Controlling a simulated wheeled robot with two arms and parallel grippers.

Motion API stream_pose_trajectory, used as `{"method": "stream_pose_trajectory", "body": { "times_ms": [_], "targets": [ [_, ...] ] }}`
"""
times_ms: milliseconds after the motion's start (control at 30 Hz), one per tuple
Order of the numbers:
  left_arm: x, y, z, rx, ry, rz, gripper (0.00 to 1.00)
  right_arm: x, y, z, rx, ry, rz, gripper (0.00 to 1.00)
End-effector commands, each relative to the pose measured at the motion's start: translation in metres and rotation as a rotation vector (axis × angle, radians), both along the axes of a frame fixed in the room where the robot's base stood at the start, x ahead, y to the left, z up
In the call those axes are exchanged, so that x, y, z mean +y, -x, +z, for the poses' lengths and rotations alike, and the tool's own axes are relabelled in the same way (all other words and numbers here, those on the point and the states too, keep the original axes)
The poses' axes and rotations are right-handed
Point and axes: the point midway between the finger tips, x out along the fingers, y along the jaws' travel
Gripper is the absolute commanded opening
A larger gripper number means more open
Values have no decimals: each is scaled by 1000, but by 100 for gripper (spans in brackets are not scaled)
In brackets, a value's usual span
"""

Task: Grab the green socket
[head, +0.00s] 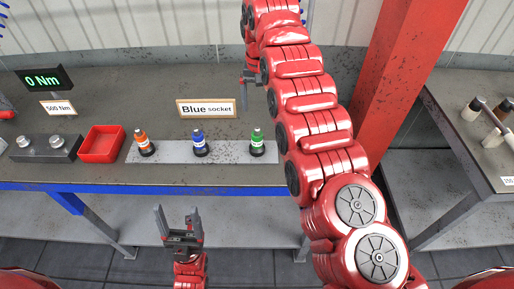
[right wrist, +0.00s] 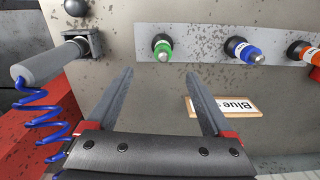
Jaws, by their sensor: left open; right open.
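The green socket (head: 257,142) stands upright in a dark round holder at the right end of a grey strip on the workbench. It also shows in the right wrist view (right wrist: 163,50), beyond my fingertips and roughly between their directions. My right gripper (head: 250,78) is behind the socket row, partly hidden by its own arm. In the right wrist view its fingers (right wrist: 166,75) are apart, with nothing between them, and do not touch the green socket. My left gripper (head: 180,215) is open and empty, low in front of the workbench edge.
The blue socket (head: 199,143) and orange socket (head: 144,142) stand left of the green one. A "Blue socket" sign (head: 205,108) is behind them. A red tray (head: 101,144) is further left. A grey tool (right wrist: 50,62) with a blue coiled hose sits left in the wrist view.

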Motion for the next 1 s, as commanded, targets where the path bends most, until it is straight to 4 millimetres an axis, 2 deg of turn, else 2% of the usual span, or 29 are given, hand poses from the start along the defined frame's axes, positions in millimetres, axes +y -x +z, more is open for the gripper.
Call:
{"method": "stream_pose_trajectory", "body": {
  "times_ms": [133,200,433,667,867,1000],
  "targets": [
    [0,0,-4,-3,0,0,74,2,1,-20,2,3,2,85],
    [0,0,5,-3,0,0,74,0,0,-25,2,3,0,85],
    [0,0,15,-2,0,0,74,0,0,-53,2,4,1,85],
    [0,0,20,-2,0,0,74,1,0,-64,-1,1,1,85],
    [0,0,37,-2,0,0,74,5,-1,-82,4,3,1,85],
    [0,0,47,-2,0,0,74,5,-1,-104,7,4,-1,85]
  ]
}}
